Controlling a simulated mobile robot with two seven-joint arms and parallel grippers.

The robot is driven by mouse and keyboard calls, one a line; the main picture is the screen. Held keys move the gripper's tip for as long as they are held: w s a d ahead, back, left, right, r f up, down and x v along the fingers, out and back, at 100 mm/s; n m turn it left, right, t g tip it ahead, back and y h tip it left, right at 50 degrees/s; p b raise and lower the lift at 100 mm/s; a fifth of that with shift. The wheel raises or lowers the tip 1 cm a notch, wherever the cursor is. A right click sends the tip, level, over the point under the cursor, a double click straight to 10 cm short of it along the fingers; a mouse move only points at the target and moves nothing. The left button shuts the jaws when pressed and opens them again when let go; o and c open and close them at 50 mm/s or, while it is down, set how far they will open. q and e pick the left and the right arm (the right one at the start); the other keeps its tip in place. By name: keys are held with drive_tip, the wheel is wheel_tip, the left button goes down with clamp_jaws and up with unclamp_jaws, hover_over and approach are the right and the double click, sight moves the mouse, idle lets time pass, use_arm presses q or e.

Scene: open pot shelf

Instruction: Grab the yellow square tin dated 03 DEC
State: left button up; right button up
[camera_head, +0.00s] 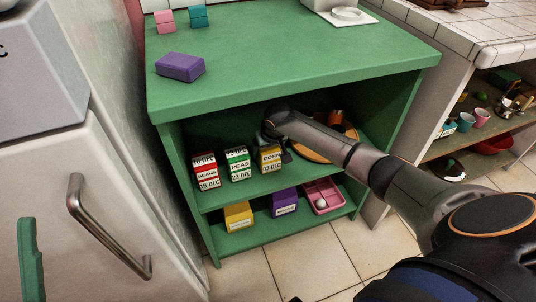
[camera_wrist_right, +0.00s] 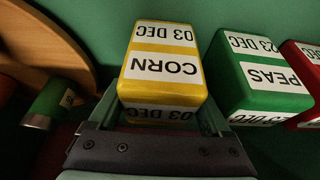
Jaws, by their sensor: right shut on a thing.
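The yellow square tin (camera_wrist_right: 165,65) reads CORN, with 03 DEC on its top label in the right wrist view. In the head view the yellow tin (camera_head: 270,158) is at the right end of a row on the upper shelf, partly hidden by my right arm. My right gripper (camera_wrist_right: 165,118) is shut on the tin, with its fingers on either side of the near end. It also shows in the head view (camera_head: 283,152), reaching in from the right. I cannot tell whether the tin touches the shelf.
The green PEAS tin (camera_wrist_right: 262,80) stands close beside the yellow one, then the red BEANS tin (camera_head: 206,172). A round wooden piece (camera_head: 310,154) is on the other side. The green unit's top (camera_head: 290,60) overhangs the shelf. Below are yellow (camera_head: 238,215) and purple (camera_head: 284,201) boxes.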

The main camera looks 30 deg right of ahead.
clamp_jaws()
drive_tip(key=shift+r, duration=0.15)
